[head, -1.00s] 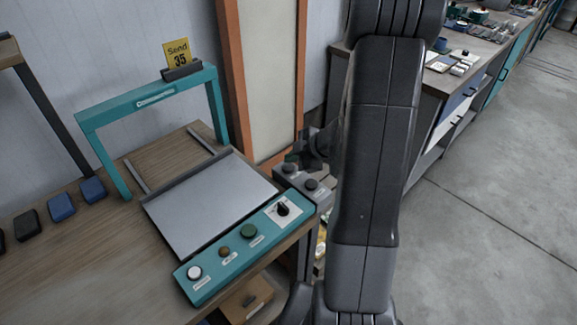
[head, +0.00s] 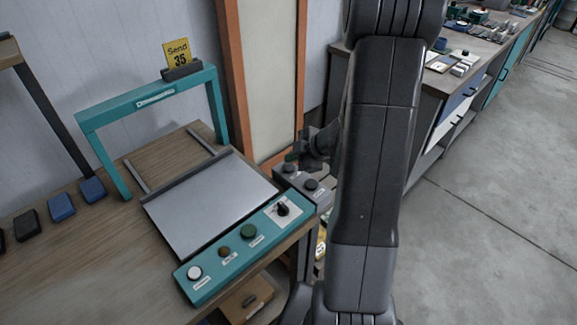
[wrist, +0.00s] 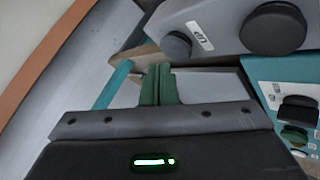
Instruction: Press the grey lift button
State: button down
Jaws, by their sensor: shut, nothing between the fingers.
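A grey lift control box (head: 318,197) stands at the right end of the bench, next to the teal panel. It carries two round dark grey buttons, a nearer one (head: 311,184) and a farther one (head: 290,168). In the wrist view the box (wrist: 225,15) is at top right, with a large button (wrist: 273,30) and a smaller-looking one (wrist: 176,46) beside an "UP" label. My gripper (wrist: 158,68) has its green fingers together and empty. In the head view my gripper (head: 297,158) is just above the farther button; my arm hides part of it. I see no clear contact.
The teal panel (head: 225,268) has a white button (head: 195,272), a brown one (head: 225,252), a green one (head: 249,231) and a black knob (head: 282,209). A teal arch (head: 150,98) stands behind the grey plate (head: 210,205). The floor at right is clear.

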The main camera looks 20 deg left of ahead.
jog(key=shift+f, duration=0.45)
